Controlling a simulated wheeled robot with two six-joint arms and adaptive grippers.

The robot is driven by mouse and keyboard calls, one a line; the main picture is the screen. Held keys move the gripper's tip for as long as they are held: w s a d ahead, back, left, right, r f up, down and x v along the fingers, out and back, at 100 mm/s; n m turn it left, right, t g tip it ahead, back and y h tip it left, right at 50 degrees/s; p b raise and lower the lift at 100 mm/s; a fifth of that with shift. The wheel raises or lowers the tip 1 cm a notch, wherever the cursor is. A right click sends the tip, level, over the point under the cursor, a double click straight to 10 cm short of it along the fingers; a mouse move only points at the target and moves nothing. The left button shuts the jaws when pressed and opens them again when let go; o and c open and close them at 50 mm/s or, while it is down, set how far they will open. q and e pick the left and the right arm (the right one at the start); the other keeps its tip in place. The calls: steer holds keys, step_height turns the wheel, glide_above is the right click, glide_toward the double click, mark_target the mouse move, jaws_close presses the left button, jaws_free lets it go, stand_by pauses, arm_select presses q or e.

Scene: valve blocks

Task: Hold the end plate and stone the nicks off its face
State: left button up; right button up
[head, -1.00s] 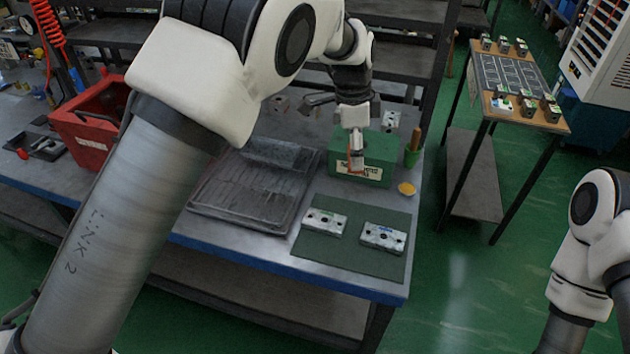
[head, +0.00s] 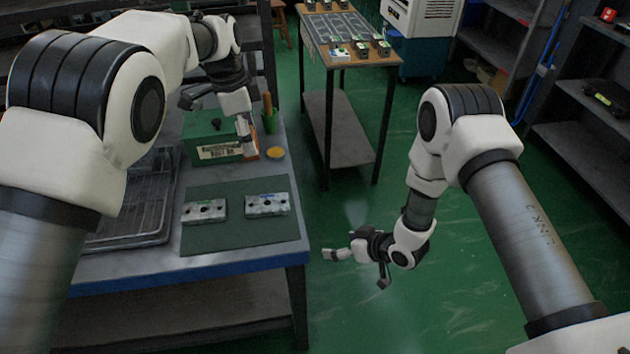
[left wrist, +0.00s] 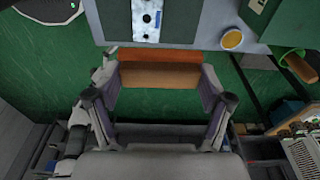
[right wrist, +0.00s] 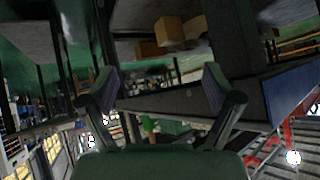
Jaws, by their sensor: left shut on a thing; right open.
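Two grey metal blocks with dark holes lie apart on a green mat (head: 235,239) on the bench: a left block (head: 204,210) and a right block (head: 267,204) with a blue mark. I cannot tell which is the end plate. My left gripper (head: 246,136) is shut on a two-tone red-brown and tan stone (left wrist: 160,73), also seen in the head view (head: 249,149), held in the air near the green box's right end. One block (left wrist: 146,20) shows beyond the stone in the left wrist view. My right gripper (head: 358,268) is open and empty, off the bench's right side.
A green box (head: 205,129), a yellow dish (head: 276,153) and a green cup (head: 270,124) with a brown handle stand behind the mat. A dark ribbed tray (head: 150,187) lies left of it. A side table (head: 312,38) with small blocks stands beyond clear green floor.

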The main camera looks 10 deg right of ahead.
steer(key=w+a+r+n+y, duration=0.4)
steer(key=w+r+n+y, duration=0.1)
steer(key=w+r, duration=0.3)
steer(key=n+g+y, duration=0.2)
steer(key=n+g, duration=0.4)
steer(key=n, duration=0.1)
glide_toward(270, 202)
steer(key=x, duration=0.9)
steer(key=shift+a+f, duration=0.1)
steer(key=shift+a, duration=0.15)
steer(key=shift+g, duration=0.3)
steer(key=c, duration=1.5)
